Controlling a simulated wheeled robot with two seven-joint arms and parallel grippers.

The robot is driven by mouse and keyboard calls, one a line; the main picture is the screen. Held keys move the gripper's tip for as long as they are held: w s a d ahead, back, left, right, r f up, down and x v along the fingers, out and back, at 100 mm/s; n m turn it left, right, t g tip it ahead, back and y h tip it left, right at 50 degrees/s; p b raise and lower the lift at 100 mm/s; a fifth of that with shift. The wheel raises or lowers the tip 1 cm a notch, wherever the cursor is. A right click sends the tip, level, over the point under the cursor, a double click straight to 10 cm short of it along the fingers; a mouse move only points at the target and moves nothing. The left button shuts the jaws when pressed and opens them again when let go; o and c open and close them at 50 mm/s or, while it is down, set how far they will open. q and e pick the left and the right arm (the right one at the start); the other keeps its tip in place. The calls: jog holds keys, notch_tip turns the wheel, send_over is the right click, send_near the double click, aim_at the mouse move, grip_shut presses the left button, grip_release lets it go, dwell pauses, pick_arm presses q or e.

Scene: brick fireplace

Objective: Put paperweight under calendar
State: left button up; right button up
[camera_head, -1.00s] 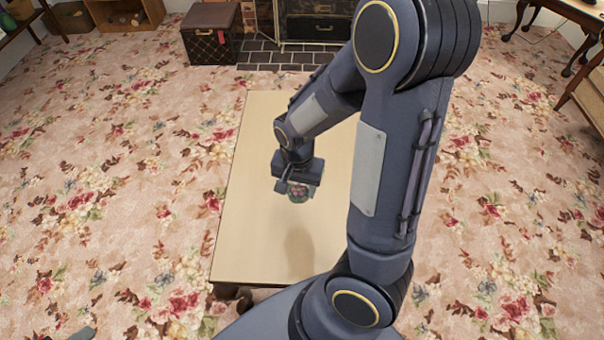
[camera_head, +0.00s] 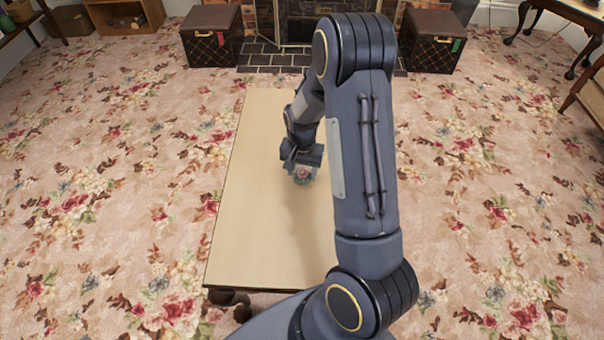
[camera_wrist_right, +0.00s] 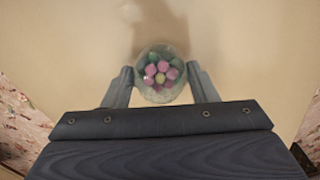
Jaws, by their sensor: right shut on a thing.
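My right gripper (camera_head: 302,172) is shut on the paperweight (camera_head: 303,175), a round clear-glass piece with pink and green inside. In the right wrist view the paperweight (camera_wrist_right: 160,74) sits between the two fingers of my right gripper (camera_wrist_right: 160,82), with the pale tabletop behind it. A shadow lies on the tabletop beneath. My right arm hides part of the table. No calendar shows in these views. My left gripper is not in view.
The pale wooden table (camera_head: 245,215) looks bare where it shows. Patterned carpet surrounds it. Two brown trunks (camera_head: 210,36) (camera_head: 435,42) stand by the brick hearth at the back. A dark wooden table (camera_head: 560,18) stands at the far right.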

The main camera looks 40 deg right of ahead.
jog(key=shift+f, duration=0.35)
jog(key=shift+f, duration=0.2)
jog(key=o, duration=1.2)
